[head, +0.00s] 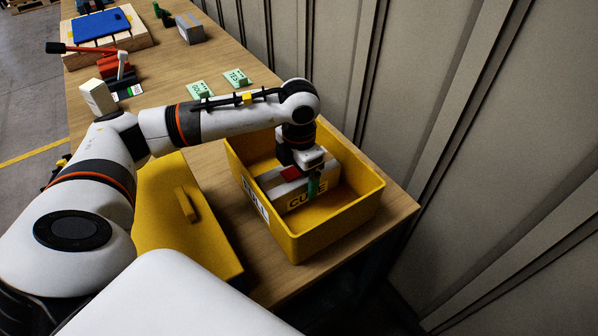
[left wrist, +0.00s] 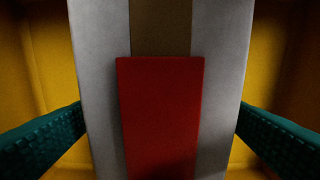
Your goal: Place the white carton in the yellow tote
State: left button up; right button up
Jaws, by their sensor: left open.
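In the left wrist view, the carton (left wrist: 225,60) fills the middle, with a brown strip and the red patch on top. The teal fingers of my left gripper (left wrist: 160,135) are open, one on each side of the carton. I cannot tell whether they touch it. My right gripper is not in view.
A yellow lid (head: 165,215) with a handle lies left of the tote. Green cards (head: 238,78), a small white block (head: 97,97), a red-handled device (head: 95,62), a grey box (head: 190,29) and a blue pad (head: 101,24) are farther back. A panelled wall (head: 480,150) borders the right.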

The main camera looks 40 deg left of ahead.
pick_arm(q)
jog(key=shift+r, duration=0.25)
notch_tip(320, 180, up, 11)
jog(key=shift+f+b, duration=0.2)
jog(key=shift+b, duration=0.55)
jog(key=shift+r, duration=0.6)
